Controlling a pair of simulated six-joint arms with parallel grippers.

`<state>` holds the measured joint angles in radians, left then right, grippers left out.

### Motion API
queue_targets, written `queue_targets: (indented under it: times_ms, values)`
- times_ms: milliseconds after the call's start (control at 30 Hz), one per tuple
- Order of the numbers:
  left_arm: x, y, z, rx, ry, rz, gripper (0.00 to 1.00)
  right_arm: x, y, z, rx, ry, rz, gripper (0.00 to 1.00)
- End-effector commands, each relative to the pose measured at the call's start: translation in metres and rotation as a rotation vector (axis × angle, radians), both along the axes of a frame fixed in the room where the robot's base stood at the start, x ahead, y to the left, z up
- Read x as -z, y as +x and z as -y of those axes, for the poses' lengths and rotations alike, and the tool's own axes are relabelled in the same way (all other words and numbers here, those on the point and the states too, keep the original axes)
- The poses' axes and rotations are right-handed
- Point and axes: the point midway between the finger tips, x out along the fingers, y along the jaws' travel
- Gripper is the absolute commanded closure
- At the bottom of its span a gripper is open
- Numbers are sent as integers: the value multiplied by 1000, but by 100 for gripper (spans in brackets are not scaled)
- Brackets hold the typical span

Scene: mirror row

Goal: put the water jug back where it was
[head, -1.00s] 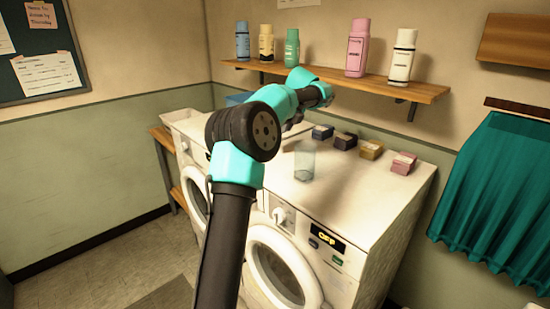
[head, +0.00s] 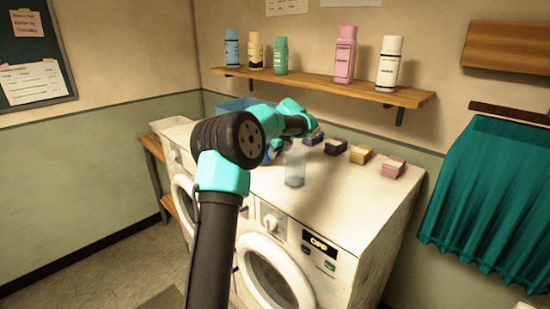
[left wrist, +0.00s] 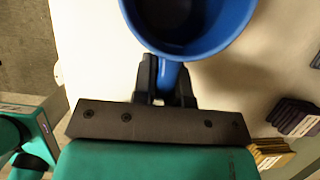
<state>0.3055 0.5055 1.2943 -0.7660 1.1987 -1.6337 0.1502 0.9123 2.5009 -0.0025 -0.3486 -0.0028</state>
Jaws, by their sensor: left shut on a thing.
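The blue jug (left wrist: 245,12) fills the top of the left wrist view, its round mouth facing the camera and its inside dark. My left gripper (left wrist: 165,75) is shut on the jug's handle. In the head view a small blue part of the jug (head: 270,153) shows below my left forearm, and the arm hides the rest. I cannot tell whether its base touches the machine top. A clear glass (head: 295,168) stands upright on the machine top, just right of the jug. Its lower part looks bluish. My right gripper is not in view.
A blue bin (head: 232,104) is behind my arm. A wooden shelf (head: 330,86) with bottles hangs above. The front right of the top is clear.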

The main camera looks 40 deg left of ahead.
Motion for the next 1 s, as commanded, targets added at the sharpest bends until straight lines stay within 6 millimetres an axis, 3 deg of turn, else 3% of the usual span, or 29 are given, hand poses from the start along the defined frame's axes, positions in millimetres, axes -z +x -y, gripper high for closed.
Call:
queue_targets:
  times_ms: [133,567,600,800,867,1000]
  values:
    - [15,0,-1,0,1,0,100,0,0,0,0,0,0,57]
    - [20,0,-1,-1,1,0,100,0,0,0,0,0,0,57]
    - [21,0,0,-1,1,0,86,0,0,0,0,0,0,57]
    - [21,0,0,-1,1,0,67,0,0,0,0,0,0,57]
    - [21,0,0,-1,1,0,61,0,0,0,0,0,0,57]
    - [21,0,0,-1,1,0,61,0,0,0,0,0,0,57]
